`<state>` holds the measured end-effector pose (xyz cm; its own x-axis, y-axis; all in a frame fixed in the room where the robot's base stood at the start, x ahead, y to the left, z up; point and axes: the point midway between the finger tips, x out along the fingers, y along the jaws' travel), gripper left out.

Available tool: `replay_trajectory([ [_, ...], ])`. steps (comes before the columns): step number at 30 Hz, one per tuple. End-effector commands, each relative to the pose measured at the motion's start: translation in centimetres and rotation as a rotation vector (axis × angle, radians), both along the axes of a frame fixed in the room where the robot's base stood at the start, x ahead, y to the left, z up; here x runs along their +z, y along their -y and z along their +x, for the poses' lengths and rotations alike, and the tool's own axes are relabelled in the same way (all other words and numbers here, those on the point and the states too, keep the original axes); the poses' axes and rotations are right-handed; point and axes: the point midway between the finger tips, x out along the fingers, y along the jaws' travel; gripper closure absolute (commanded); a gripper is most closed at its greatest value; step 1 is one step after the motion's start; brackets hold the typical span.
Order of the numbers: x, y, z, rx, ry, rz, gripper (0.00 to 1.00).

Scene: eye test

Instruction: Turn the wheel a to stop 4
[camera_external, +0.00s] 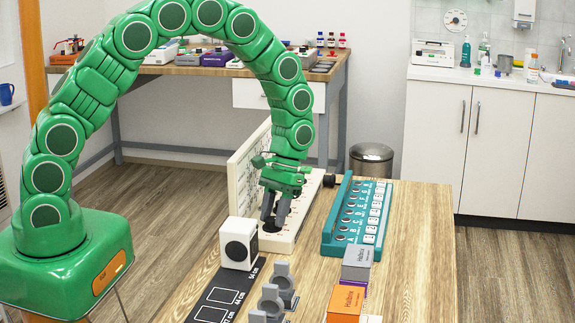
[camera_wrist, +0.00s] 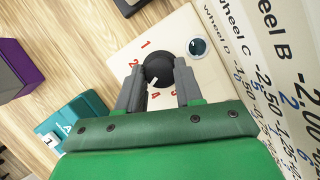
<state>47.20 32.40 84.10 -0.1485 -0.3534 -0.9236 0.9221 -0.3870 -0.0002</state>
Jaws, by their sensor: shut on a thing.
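A round black knob (camera_wrist: 159,69) sits on a cream plate (camera_wrist: 190,75) with red numbers around it; I read 1, 2, 4 and 5. The knob's white mark points down and slightly left, roughly toward the 4; I cannot tell whether it lines up exactly. My gripper (camera_wrist: 159,88) is shut on the knob, one finger on each side. In the external view my gripper (camera_external: 272,215) points down at the near end of the cream panel (camera_external: 285,235), over the black knob (camera_external: 271,227). I see no label naming this knob wheel a.
An upright board (camera_external: 246,165) stands along the panel's left side. A white box with a black disc (camera_external: 239,244) stands close in front. A teal lettered rack (camera_external: 333,228) lies to the right, with grey (camera_external: 357,262) and orange (camera_external: 345,302) boxes nearer. The table's right side is clear.

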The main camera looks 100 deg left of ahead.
Motion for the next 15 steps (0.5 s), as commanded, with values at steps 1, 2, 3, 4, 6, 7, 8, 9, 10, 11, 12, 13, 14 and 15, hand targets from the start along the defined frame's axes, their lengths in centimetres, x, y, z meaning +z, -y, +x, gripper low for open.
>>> replay_trajectory([
  [1, -0.02, -0.02, -0.06, 0.042, 0.001, 0.000, 0.95],
  [2, -0.02, -0.02, -0.08, 0.066, 0.001, 0.000, 0.95],
  [3, -0.01, -0.03, -0.11, 0.098, 0.000, -0.001, 0.95],
  [4, 0.00, -0.05, -0.13, 0.121, 0.000, -0.001, 0.95],
  [6, 0.00, -0.04, -0.19, 0.171, 0.000, -0.002, 0.95],
  [7, 0.01, -0.04, -0.21, 0.191, -0.001, -0.002, 0.95],
  [8, 0.01, -0.04, -0.22, 0.210, 0.000, -0.002, 0.95],
  [9, 0.01, -0.04, -0.23, 0.233, 0.000, -0.001, 0.95],
  [10, 0.01, -0.05, -0.24, 0.249, 0.000, -0.001, 0.95],
  [11, 0.00, -0.05, -0.25, 0.263, 0.000, 0.000, 0.95],
  [12, 0.00, -0.05, -0.27, 0.282, 0.000, 0.000, 0.95],
  [13, -0.01, -0.05, -0.27, 0.295, 0.000, 0.000, 0.95],
  [14, 0.00, -0.05, -0.28, 0.305, 0.000, 0.001, 0.95],
  [15, 0.00, -0.05, -0.29, 0.318, 0.000, 0.001, 0.95],
])
